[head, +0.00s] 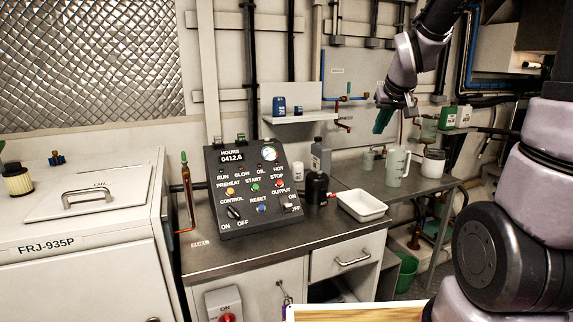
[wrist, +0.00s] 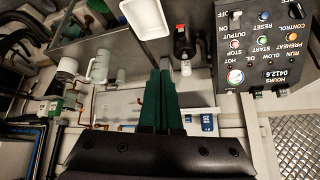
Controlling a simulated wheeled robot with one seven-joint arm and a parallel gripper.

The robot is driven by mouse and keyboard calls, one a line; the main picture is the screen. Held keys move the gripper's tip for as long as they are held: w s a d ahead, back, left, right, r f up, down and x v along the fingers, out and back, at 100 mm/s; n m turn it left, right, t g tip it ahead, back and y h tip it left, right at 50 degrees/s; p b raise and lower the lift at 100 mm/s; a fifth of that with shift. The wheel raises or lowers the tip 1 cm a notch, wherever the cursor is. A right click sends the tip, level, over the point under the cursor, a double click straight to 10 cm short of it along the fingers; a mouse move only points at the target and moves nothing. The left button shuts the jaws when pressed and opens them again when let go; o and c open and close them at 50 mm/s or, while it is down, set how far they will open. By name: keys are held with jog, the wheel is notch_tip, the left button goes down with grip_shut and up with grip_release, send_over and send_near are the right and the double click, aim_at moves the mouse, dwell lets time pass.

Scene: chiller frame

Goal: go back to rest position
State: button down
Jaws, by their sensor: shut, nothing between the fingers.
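My gripper (head: 383,121) hangs in the air at the upper right of the head view, with its green fingers pointing down. It is above the counter, in front of the wall panel, and touches nothing that I can see. In the wrist view my gripper (wrist: 160,78) shows its green fingers close together with nothing between them. The control panel (head: 253,188) stands on the counter to the left, well apart from the gripper; it also shows in the wrist view (wrist: 232,52).
A white tray (head: 342,205), a dark bottle (head: 316,188), a grey bottle (head: 320,158) and a pitcher (head: 397,166) stand on the counter below. A small wall shelf (head: 300,117) holds blue containers (head: 279,106). Copper and blue pipes run along the wall near the gripper.

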jog(key=s+r+m, duration=0.2)
jog(key=s+r, duration=0.2)
jog(key=s, duration=0.6)
jog(key=s+r+m+y, duration=0.1)
jog(key=s+r, duration=0.3)
jog(key=s, duration=0.7)
jog(key=shift+a+r+m+y, duration=0.2)
jog(key=shift+a+m+y, duration=0.1)
jog(key=shift+m, duration=0.4)
